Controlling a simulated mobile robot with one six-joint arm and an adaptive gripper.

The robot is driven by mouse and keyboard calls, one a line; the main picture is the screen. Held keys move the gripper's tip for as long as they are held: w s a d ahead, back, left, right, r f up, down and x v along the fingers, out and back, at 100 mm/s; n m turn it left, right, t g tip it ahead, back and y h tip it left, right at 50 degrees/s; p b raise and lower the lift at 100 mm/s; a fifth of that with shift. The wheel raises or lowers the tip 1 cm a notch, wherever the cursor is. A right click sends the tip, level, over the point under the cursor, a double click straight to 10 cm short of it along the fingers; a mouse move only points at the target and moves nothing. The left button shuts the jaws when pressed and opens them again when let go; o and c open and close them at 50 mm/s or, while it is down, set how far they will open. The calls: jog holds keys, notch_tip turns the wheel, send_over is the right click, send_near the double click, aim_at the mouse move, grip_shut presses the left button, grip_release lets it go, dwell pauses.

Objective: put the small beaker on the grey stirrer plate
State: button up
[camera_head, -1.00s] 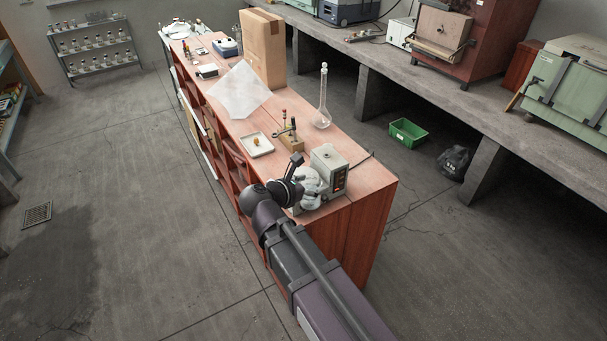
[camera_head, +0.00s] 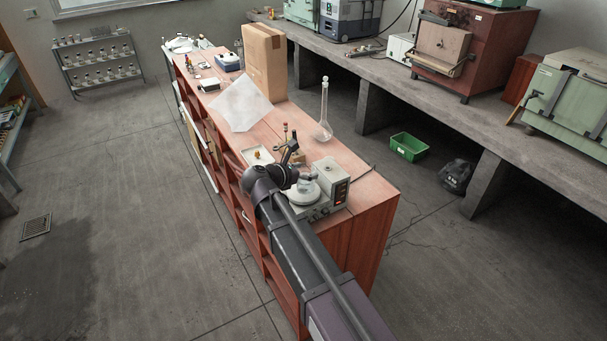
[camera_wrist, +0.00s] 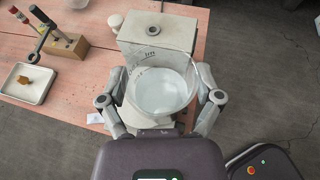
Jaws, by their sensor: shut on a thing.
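The small beaker (camera_wrist: 160,88) is clear glass with dark markings. In the wrist view it sits between the two fingers of my gripper (camera_wrist: 161,80), which is shut on its sides. The grey stirrer plate (camera_head: 300,194) is at the near end of the wooden bench, with a round pale top and a control box with a red display. In the wrist view its control box (camera_wrist: 157,30) stands behind the beaker. The round top is mostly hidden there under the beaker. I cannot tell whether the beaker's base touches it.
A white tray (camera_wrist: 27,84) with a small brown item and a wooden block (camera_wrist: 65,50) with upright tools stand left of the stirrer. A tall flask (camera_head: 323,128) and a cardboard box (camera_head: 264,62) stand farther along the bench. The bench's near edge is close.

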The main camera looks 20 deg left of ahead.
aim_at(303, 172)
jog(key=shift+w+a+f, duration=0.1)
jog(key=shift+w+a, duration=0.2)
jog(key=shift+w, duration=0.3)
jog(key=shift+w+a+f, duration=0.1)
jog(key=shift+w+a, duration=0.2)
jog(key=shift+w, duration=0.25)
jog(key=shift+w, duration=0.1)
jog(key=shift+w+a, duration=0.2)
jog(key=shift+w, duration=0.1)
jog(key=shift+w+a+f+b, duration=0.1)
jog(key=shift+w+f+b, duration=0.1)
jog(key=shift+f+b, duration=1.6)
jog(key=shift+b, duration=0.1)
jog(key=shift+f, duration=0.15)
jog(key=o, duration=1)
jog(key=shift+r, duration=0.25)
